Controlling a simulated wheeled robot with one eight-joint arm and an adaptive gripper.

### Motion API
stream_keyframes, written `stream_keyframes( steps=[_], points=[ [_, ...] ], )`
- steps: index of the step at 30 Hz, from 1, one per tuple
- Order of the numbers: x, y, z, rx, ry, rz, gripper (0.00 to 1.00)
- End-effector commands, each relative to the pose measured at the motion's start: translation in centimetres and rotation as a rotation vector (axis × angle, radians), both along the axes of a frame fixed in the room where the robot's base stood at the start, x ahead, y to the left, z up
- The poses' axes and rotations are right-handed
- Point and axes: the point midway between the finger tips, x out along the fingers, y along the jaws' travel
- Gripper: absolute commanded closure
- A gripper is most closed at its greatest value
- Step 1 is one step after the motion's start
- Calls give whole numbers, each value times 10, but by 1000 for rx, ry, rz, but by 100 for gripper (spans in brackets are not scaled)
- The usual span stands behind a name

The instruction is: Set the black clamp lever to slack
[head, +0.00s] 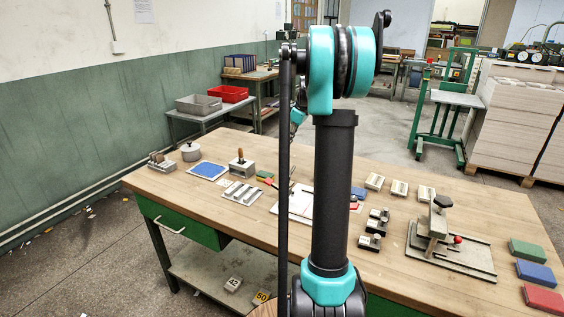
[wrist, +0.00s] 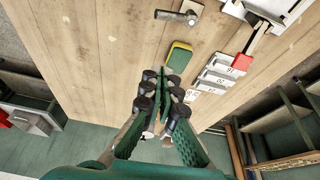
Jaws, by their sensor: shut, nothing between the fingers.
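A clamp-like fixture (head: 474,252) with a flat grey base stands on the right part of the bench. A black piece (head: 442,203), which looks like the clamp lever, sits at the top of its upright, and a red knob (head: 457,239) is lower down. Its exact setting is too small to tell. In the wrist view I cannot make out this fixture. My gripper (wrist: 165,74) has its fingers together and empty, above the bench, with a yellow and green sponge-like block (wrist: 179,58) just beyond the tips. My arm hides the gripper in the head view.
The wooden bench (head: 155,185) holds a blue pad (head: 208,170), a wooden-handled block (head: 240,166) and small black-and-white pieces (head: 370,241) left of the fixture. Green, blue and red blocks (head: 536,272) line the right edge. A red-ended bar (wrist: 241,62) lies near numbered blocks (wrist: 215,72).

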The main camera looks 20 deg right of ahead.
Motion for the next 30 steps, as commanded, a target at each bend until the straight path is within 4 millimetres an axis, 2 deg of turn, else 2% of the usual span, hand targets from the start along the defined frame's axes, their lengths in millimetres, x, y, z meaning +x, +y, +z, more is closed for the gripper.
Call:
stream_keyframes(
  steps=[10,14,20,30],
  points=[
    [1,-1,0,0,0,3,100],
    [2,1,-6,0,0,3,100],
    [9,9,-34,0,0,4,100],
    [24,26,-97,0,0,3,100]
  ],
)
